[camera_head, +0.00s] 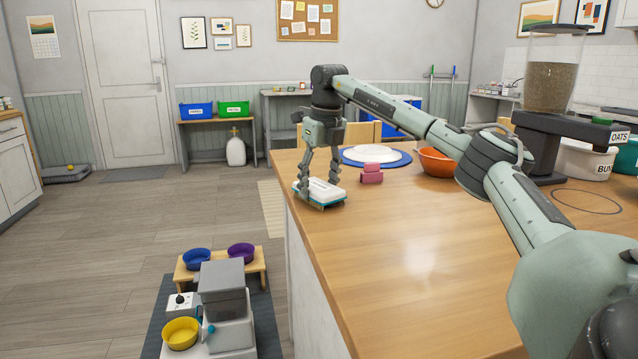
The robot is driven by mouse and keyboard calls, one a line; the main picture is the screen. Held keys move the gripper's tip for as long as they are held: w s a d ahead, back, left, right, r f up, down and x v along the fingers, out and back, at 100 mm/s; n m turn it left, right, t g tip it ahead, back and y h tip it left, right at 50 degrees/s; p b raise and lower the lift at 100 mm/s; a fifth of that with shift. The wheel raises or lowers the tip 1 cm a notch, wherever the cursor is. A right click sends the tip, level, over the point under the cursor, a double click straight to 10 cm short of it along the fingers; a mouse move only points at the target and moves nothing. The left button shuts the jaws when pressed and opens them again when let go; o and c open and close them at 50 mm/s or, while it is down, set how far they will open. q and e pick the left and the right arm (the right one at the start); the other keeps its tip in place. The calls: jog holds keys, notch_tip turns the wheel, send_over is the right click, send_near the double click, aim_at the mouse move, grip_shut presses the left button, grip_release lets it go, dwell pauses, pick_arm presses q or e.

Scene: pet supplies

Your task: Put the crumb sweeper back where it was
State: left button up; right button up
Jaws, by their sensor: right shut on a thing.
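The crumb sweeper (322,190) is a small white block with a bluish lower edge, at the far left corner of the wooden counter (420,270). My right gripper (320,178) comes down over it from above and is shut on it. The sweeper is at about the level of the counter top; I cannot tell whether it touches the surface. The fingers cover part of its sides. My left gripper is not in view.
Right of the sweeper are a small pink object (371,173), a blue mat (400,161) with a white plate (374,153), and an orange bowl (436,163). A grain dispenser (551,85) stands at the right. The counter's near middle is clear. A feeder (222,290) and bowls stand on the floor.

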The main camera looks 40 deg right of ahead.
aim_at(324, 188)
jog(key=o, duration=1.1)
jog(key=r, duration=0.4)
jog(key=s+r, duration=0.1)
jog(key=r, duration=0.7)
jog(key=shift+s+a, duration=0.1)
jog(key=shift+s, duration=0.3)
